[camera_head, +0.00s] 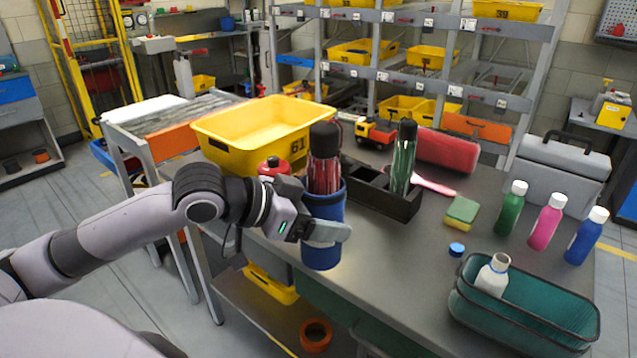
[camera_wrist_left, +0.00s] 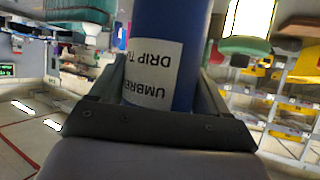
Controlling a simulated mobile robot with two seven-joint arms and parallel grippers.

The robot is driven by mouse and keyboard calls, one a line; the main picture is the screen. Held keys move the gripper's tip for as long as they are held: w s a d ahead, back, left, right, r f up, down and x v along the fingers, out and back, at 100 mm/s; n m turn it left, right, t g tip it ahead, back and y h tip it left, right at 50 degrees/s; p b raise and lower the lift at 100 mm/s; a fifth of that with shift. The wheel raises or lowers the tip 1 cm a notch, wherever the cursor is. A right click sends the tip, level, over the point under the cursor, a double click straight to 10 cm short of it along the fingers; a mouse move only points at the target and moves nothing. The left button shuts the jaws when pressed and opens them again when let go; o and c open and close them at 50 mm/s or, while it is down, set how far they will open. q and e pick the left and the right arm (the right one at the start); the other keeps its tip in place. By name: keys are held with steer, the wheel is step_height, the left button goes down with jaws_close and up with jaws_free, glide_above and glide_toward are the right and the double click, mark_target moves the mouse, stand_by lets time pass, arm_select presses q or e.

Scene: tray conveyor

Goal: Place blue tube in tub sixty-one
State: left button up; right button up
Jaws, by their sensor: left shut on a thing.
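The blue tube (camera_head: 322,258) is upright at the near edge of the table, and my left gripper (camera_head: 325,232) is shut on it from the left. A red item with a black top (camera_head: 323,160) shows at the tube's mouth and seems to stand in it. In the left wrist view the tube (camera_wrist_left: 170,50) is between the fingers, with a white label partly reading "UMBRE" and "DRIP". I cannot tell whether its base touches anything. The yellow tub marked 61 (camera_head: 225,148) stands behind my left gripper, to the left. Its inside looks empty where visible. My right gripper is not in view.
A black divided holder (camera_head: 375,195) with a green black-topped item (camera_head: 403,158) is right of the tube. A red bottle (camera_head: 273,167) stands by the tub. A teal basket (camera_head: 530,318), sponge (camera_head: 462,211), several bottles and a grey toolbox (camera_head: 565,165) are farther right.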

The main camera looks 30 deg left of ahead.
arm_select(q)
steer(key=s+d+f+n+t+y, duration=0.1)
steer(key=s+d+f+n+y, duration=0.1)
steer(key=f, duration=0.5)
steer(key=s+d+f+n+y, duration=0.2)
steer(key=d+f+n+y, duration=0.1)
steer(key=f, duration=0.5)
steer(key=shift+s+d+f+n+t+y, duration=0.25)
steer(key=shift+s+n+t+y, duration=0.15)
steer(key=shift+n+y, duration=0.1)
